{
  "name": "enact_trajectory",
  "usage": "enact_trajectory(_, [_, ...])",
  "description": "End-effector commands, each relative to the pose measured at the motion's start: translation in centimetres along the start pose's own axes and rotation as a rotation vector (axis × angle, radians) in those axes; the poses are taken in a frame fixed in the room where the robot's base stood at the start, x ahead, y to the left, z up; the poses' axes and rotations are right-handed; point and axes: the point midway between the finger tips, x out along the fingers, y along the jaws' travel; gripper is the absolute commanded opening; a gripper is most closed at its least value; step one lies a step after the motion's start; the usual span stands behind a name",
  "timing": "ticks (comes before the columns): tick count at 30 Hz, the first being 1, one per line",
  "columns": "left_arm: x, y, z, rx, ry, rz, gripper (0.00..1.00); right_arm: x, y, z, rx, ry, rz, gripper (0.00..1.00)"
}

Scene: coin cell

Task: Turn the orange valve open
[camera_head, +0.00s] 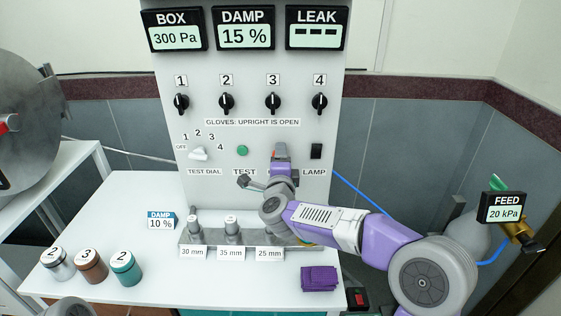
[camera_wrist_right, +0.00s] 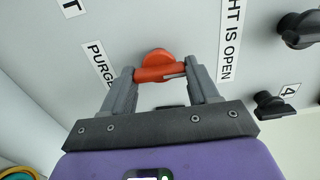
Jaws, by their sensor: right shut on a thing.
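The orange valve (camera_wrist_right: 157,58) sits on the grey panel next to the PURGE label in the right wrist view. My right gripper (camera_wrist_right: 161,71) has one finger on each side of its handle and is shut on it. The handle's exact turn angle is hard to tell. My left gripper is not in view.
The panel (camera_head: 172,100) carries black knobs 1 to 4 (camera_head: 272,103), a white test dial (camera_head: 198,154), a green button (camera_head: 242,150) and a black lamp switch (camera_head: 316,151). Cylinders (camera_head: 232,226), jars (camera_head: 91,265) and a purple cloth (camera_head: 320,279) are on the white table (camera_head: 190,290).

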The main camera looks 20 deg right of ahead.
Motion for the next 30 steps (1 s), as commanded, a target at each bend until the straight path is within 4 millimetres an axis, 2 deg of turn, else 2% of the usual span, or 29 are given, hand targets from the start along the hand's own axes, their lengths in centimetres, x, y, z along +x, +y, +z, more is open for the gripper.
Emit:
enact_trajectory(7, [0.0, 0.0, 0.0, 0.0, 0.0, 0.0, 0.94, 0.0, -0.2, -0.1, 0.006, 0.002, -0.004, 0.29])
enact_trajectory(8, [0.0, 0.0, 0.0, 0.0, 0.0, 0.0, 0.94, 0.0, -0.2, -0.1, 0.006, 0.002, -0.004, 0.64])
enact_trajectory(12, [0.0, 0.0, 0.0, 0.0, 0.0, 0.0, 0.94, 0.0, -0.2, -0.1, 0.004, 0.002, -0.003, 0.85])
enact_trajectory(23, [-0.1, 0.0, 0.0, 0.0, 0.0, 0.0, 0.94, -0.5, -0.1, 0.0, 0.001, 0.0, -0.001, 0.85])
enact_trajectory(30, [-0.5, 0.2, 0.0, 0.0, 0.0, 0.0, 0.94, -3.8, -0.3, 0.1, 0.0, -0.002, -0.002, 0.85])
